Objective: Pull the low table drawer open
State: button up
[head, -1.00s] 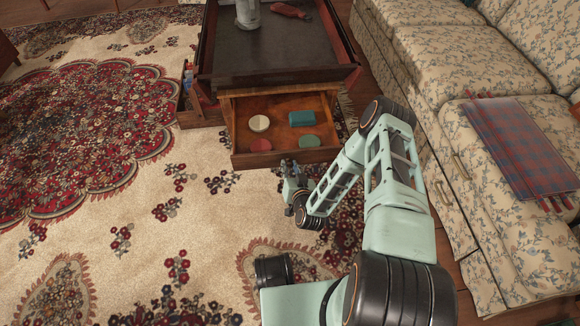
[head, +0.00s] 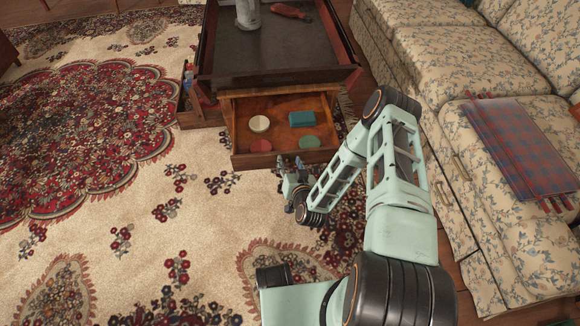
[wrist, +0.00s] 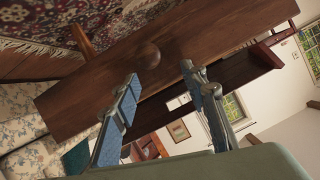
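The low table (head: 215,82) stands at the top middle of the head view. Its wooden drawer (head: 250,161) is pulled well out, showing a cream round item, a teal box, a red disc and a green disc inside. In the wrist view the drawer front (wrist: 100,80) crosses the picture at a slant, with a round wooden knob (wrist: 149,56). My gripper (head: 290,162) is just in front of the drawer front. In the wrist view my gripper (wrist: 160,75) has its fingers spread and empty, with the knob just beyond the fingertips, apart from them.
A floral sofa (head: 450,70) runs along the right side, with a plaid cloth (head: 518,145) on its seat. A red-handled object (head: 290,11) and a pale object (head: 248,14) are on the tabletop. The patterned rug (head: 130,215) is clear at left and in front.

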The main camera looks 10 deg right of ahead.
notch_tip(320, 180, up, 7)
dwell(0.4)
jog(key=shift+r, duration=0.2)
